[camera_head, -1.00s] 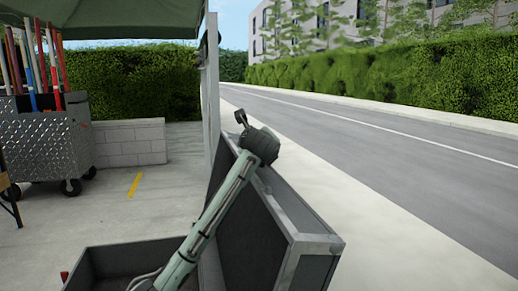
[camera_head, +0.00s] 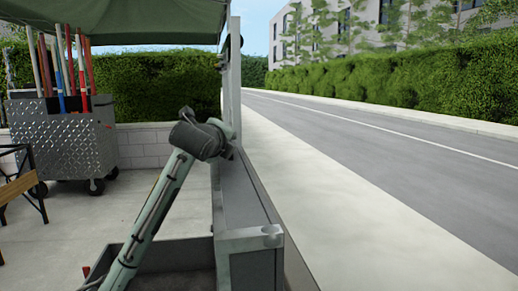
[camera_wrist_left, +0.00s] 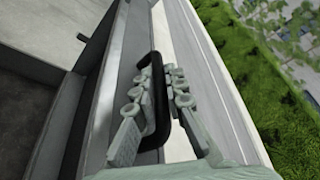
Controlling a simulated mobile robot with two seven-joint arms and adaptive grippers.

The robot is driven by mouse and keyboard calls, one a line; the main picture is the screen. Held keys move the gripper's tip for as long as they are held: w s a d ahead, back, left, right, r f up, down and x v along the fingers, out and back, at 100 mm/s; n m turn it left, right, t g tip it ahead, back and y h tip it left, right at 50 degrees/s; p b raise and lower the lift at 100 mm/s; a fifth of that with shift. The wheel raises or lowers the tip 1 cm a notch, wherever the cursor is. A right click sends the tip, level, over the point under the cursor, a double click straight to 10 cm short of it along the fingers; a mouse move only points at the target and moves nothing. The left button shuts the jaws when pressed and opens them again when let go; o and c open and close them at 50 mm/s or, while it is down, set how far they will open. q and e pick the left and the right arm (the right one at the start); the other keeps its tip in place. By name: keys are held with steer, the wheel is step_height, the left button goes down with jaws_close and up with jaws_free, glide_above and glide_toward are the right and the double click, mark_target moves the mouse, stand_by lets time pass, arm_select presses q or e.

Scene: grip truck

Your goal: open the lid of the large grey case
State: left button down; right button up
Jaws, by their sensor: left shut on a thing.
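The large grey case shows at the bottom of the head view, with the rim of its dark, open body (camera_head: 172,241) at bottom left. Its lid (camera_head: 240,205) stands raised beside the body, seen nearly along its edge. My left arm reaches up across the body, and my left gripper (camera_head: 229,151) is at the lid's far part, its fingertips mostly hidden there. In the left wrist view the left gripper (camera_wrist_left: 166,76) is shut on a black handle (camera_wrist_left: 157,112) on the lid's grey side. My right gripper is not in view.
A metal tool cart (camera_head: 66,143) with several long-handled tools stands at left, before a low block wall (camera_head: 145,146). A wooden bench (camera_head: 18,187) is at the left edge. A grey post (camera_head: 232,75) rises behind the lid. Pavement (camera_head: 350,210) right of the case is clear.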

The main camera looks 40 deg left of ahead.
arm_select(q)
steer(key=shift+n, duration=0.3)
steer(key=s+a, duration=0.1)
steer(key=s+a+b, duration=0.1)
steer(key=s+a, duration=0.1)
steer(key=shift+s+f, duration=0.15)
steer(key=shift+s, duration=0.15)
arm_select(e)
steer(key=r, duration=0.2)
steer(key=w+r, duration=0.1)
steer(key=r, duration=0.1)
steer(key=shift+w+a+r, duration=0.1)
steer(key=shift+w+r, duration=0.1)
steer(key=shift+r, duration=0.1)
arm_select(q)
steer(key=c, duration=1.9)
jaws_free()
steer(key=shift+r+t, duration=0.2)
steer(key=shift+t, duration=0.1)
steer(key=shift+o, duration=0.2)
steer(key=v, duration=1.2)
steer(key=shift+r, duration=0.1)
